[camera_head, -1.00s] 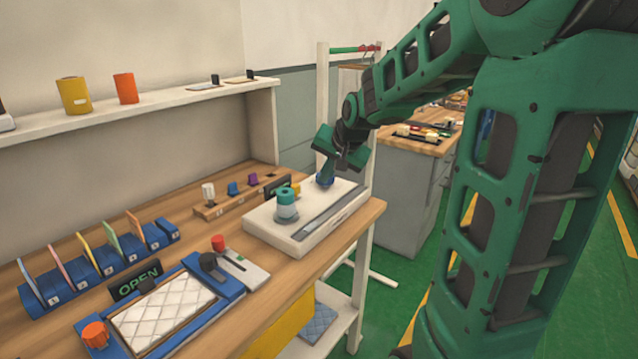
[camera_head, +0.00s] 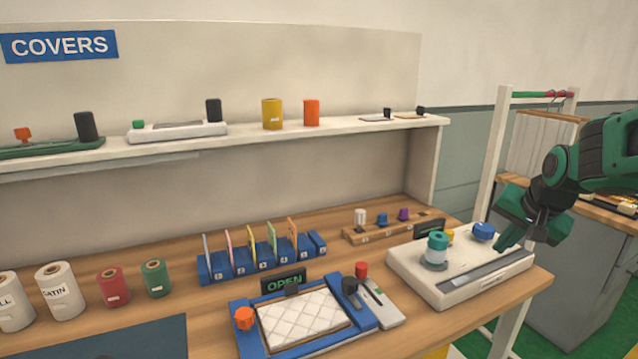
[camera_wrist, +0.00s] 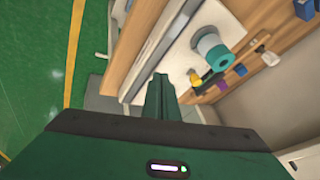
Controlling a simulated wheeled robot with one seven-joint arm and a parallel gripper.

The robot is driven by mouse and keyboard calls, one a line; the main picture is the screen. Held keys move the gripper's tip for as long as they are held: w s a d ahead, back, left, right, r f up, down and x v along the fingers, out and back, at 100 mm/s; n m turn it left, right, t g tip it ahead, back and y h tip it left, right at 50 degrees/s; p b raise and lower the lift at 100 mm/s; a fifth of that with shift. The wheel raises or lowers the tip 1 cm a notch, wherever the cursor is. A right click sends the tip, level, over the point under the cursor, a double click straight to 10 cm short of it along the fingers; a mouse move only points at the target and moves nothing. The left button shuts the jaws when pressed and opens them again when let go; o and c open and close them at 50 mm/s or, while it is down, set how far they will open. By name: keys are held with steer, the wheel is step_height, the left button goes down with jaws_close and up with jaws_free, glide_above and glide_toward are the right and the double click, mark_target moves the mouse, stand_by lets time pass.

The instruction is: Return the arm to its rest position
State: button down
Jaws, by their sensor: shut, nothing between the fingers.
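My green arm enters from the right edge in the head view, with my gripper (camera_head: 508,238) at the right end of the workbench. The gripper is shut and empty. It hangs close to the white device (camera_head: 428,285) with the teal knob (camera_head: 437,243) and the blue knob (camera_head: 482,231); I cannot tell whether it touches.
A blue frame with a white quilted pad (camera_head: 300,318) sits on the wooden bench, by an OPEN sign (camera_head: 284,281). A rack of coloured cards (camera_head: 262,260) stands behind. A shelf (camera_head: 340,129) runs above. A white rail post (camera_head: 489,165) and grey cabinet (camera_head: 580,270) stand at right.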

steer(key=s+a+f+n+g, duration=0.1)
steer(key=s+a+f+g, duration=0.1)
steer(key=s, duration=1.2)
steer(key=s+a+f+n+g+y, duration=0.1)
steer(key=s+f+g, duration=0.3)
steer(key=s, duration=0.9)
steer(key=shift+s+a+n, duration=0.4)
steer(key=shift+a+n, duration=0.05)
steer(key=shift+n, duration=0.25)
steer(key=shift+f, duration=0.1)
